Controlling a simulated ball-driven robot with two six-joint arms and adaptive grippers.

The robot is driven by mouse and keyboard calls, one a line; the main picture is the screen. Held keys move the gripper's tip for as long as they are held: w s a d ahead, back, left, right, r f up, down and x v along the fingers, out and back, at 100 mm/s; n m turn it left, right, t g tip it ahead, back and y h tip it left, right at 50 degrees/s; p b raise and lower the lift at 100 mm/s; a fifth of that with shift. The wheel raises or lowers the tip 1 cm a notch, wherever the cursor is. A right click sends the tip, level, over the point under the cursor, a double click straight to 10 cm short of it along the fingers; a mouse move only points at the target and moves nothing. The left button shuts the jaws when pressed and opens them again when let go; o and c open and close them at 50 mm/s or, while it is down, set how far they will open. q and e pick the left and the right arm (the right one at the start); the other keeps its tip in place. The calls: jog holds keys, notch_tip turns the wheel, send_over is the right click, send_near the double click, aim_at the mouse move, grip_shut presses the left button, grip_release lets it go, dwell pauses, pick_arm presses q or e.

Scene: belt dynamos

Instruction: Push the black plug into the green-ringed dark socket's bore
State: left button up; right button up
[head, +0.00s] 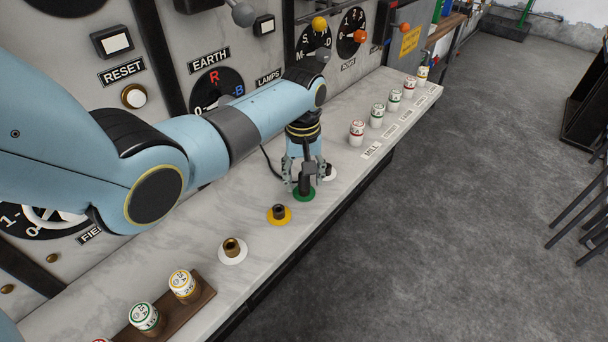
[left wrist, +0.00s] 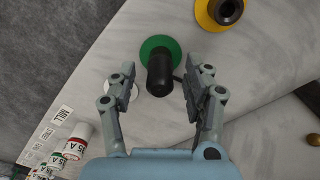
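The black plug (left wrist: 160,78) stands over the green-ringed socket (left wrist: 152,44) in the left wrist view; its far end overlaps the ring and hides the bore. I cannot tell how deep it sits. My left gripper (left wrist: 158,82) has its fingers on both sides of the plug, with a visible gap on each side. In the head view the left gripper (head: 304,186) points down over the green ring (head: 304,196), with the dark plug (head: 305,182) between its fingers. My right gripper is not in view.
A yellow-ringed socket (head: 279,213) and a white-ringed brass socket (head: 232,249) lie nearer along the bench; another white ring (head: 329,174) is just beyond. Labelled fuses (head: 357,133) stand farther along. A wooden block (head: 196,305) holds more fuses. The panel (head: 60,90) rises behind.

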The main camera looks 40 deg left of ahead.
pick_arm(q)
notch_tip(320, 180, up, 12)
dwell(0.6)
jog(key=shift+a, duration=0.1)
dwell(0.6)
